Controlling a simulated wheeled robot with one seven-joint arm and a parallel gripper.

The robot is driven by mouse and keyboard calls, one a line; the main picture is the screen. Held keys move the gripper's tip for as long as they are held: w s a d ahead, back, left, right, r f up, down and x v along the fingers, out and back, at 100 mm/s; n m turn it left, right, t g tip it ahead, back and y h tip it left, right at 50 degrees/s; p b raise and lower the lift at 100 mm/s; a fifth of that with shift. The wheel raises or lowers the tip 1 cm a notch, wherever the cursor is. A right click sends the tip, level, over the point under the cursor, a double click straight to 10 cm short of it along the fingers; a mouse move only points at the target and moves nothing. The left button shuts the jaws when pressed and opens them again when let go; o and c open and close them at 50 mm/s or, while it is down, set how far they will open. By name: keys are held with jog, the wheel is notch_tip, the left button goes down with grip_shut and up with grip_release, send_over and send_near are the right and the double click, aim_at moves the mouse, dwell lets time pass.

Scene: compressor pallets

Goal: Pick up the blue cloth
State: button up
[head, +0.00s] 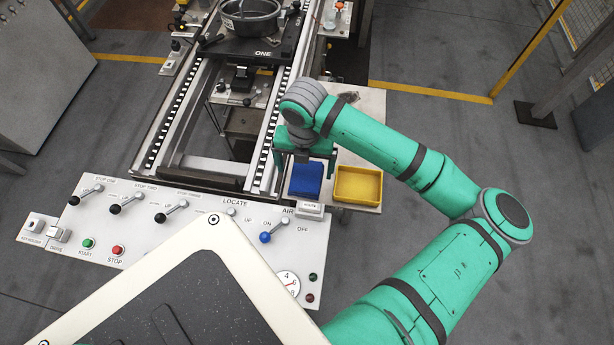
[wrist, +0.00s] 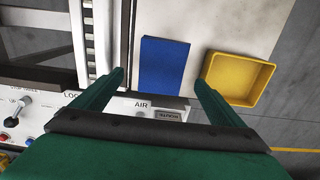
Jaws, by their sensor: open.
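The blue cloth (head: 305,180) lies flat as a folded rectangle on a light side table (head: 372,106), next to the control panel. In the wrist view the cloth (wrist: 164,66) is ahead of my gripper (wrist: 158,80), between the lines of its two fingers. The fingers are apart with nothing between them. In the head view my gripper (head: 302,155) hangs at the cloth's far edge and hides part of it. I cannot tell the exact height of the fingertips above the table.
A yellow tray (head: 358,203) stands just right of the cloth. The control panel (head: 150,225) with several levers is on the near side. A roller track (head: 185,110) runs along the left, with a black pallet and metal pot at its far end.

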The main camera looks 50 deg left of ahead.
aim_at(306, 176)
jog(key=shift+w+f, duration=0.15)
jog(key=shift+f, duration=1)
jog(key=shift+w+f, duration=0.1)
jog(key=shift+f, duration=1.05)
jog(key=c, duration=1.1)
jog(key=shift+c, duration=0.2)
jog(key=shift+r, duration=0.1)
jog(key=shift+r, duration=0.55)
jog(key=s+a+r, duration=0.9)
jog(key=s+r, duration=0.1)
jog(key=r, duration=0.1)
jog(key=shift+a+r, duration=0.35)
jog(key=shift+r, duration=0.05)
